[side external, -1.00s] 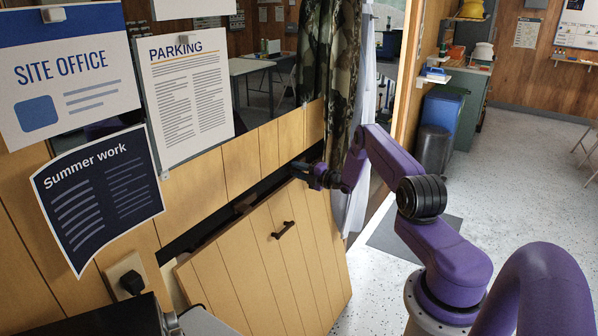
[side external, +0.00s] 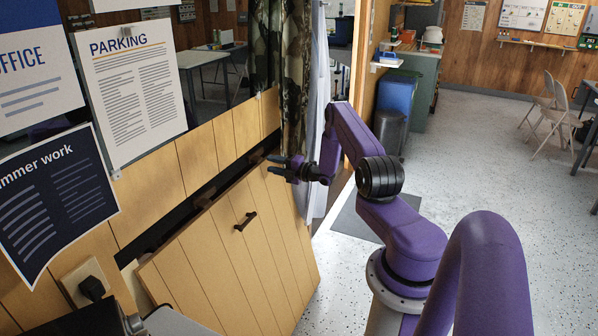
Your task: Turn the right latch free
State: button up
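A plank-faced wooden panel (side external: 215,255) with a dark handle (side external: 245,221) stands against the wooden wall, its top edge tilted out from a long dark gap (side external: 190,205). A small dark brown piece (side external: 205,197), perhaps a latch, sits at the gap left of the handle. My gripper (side external: 272,165) is at the right end of the panel's top edge, pointing left. Its two dark fingers look apart, with nothing visible between them. The right latch is too small or hidden to make out clearly near the fingertips; I cannot tell whether they touch it.
A camouflage curtain (side external: 295,95) and a pale curtain (side external: 318,150) hang close behind my gripper. Paper notices (side external: 130,85) are on the wall at left. A black plug (side external: 92,288) sits in a wall socket below them. Open speckled floor (side external: 480,160) lies to the right.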

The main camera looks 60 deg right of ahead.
jog(key=s, duration=1)
jog(key=shift+s, duration=0.2)
